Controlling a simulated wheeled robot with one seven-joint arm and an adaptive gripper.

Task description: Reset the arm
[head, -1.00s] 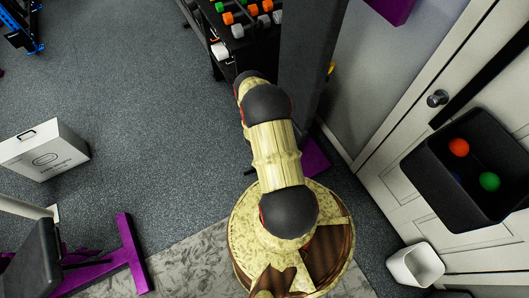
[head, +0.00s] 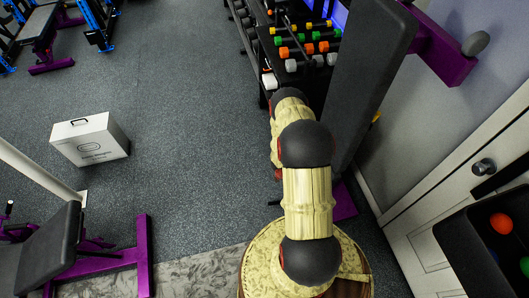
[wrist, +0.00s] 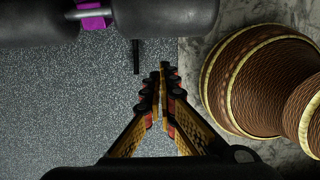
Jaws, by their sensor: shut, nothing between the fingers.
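My arm (head: 308,200) reaches away from my round base over the floor, with its far end near the dumbbell rack. In the head view my gripper is mostly hidden behind the arm. In the wrist view my gripper (wrist: 163,88) points over the grey speckled floor (wrist: 75,105). Its two fingers are together, with nothing between them. Dark padded cylinders (wrist: 165,20) of a piece of gym equipment lie beyond the fingertips, apart from them.
A black rack with coloured dumbbells (head: 291,52) and a dark padded bench (head: 372,75) stand close by the arm. A wall-side black bin (head: 460,245) holds coloured balls. A white box (head: 90,139) and purple-framed bench (head: 143,255) are left. Open floor lies between.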

